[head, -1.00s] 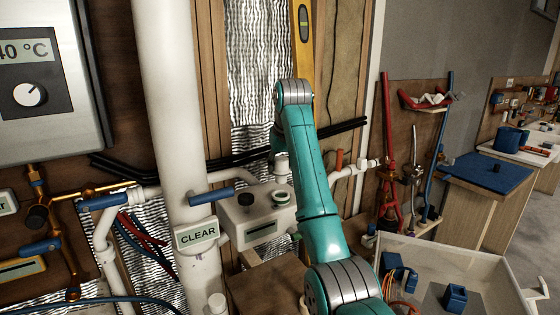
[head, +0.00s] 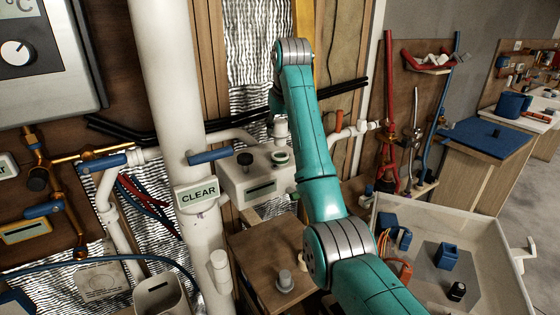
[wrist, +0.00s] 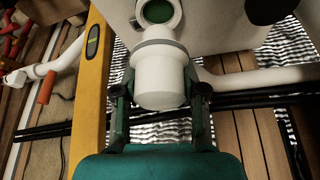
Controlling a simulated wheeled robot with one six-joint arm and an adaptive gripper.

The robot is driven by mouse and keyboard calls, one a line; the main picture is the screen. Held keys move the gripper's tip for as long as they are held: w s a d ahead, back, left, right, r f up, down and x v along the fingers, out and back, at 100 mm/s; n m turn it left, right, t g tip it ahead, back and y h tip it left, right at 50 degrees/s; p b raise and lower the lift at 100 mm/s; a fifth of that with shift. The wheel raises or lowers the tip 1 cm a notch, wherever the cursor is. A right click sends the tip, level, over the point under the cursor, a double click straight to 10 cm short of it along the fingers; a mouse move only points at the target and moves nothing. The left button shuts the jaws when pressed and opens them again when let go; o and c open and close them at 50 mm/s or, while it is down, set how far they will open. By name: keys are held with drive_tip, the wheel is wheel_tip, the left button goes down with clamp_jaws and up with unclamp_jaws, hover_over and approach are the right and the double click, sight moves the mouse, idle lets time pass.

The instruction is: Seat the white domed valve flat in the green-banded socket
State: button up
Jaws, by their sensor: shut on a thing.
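The white domed valve (wrist: 160,74) is between the two fingers of my gripper (wrist: 160,92), which is shut on it. The valve also shows in the head view (head: 281,128), above the white box. The green-banded socket (head: 280,157) is an opening with a green ring on top of that box. In the wrist view the socket (wrist: 157,10) lies just beyond the valve's collar, partly cut off by the top edge. The valve looks apart from the socket in the head view. My gripper's fingers are mostly hidden behind my arm there.
The white box (head: 245,188) has a dark knob (head: 245,159) left of the socket. A white pipe with a CLEAR sign (head: 197,195) stands to its left. Black pipes (head: 345,92) run behind. A wooden ledge (head: 262,262) and a grey bin (head: 397,209) are lower down.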

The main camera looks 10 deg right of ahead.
sight(279, 119)
drive_tip(key=shift+f, duration=1.25)
drive_tip(key=shift+f, duration=1.45)
idle(1.5)
drive_tip(key=o, duration=1.3)
drive_tip(key=shift+o, duration=0.2)
wheel_tip(279, 119, up, 10)
drive_tip(key=shift+f, duration=0.1)
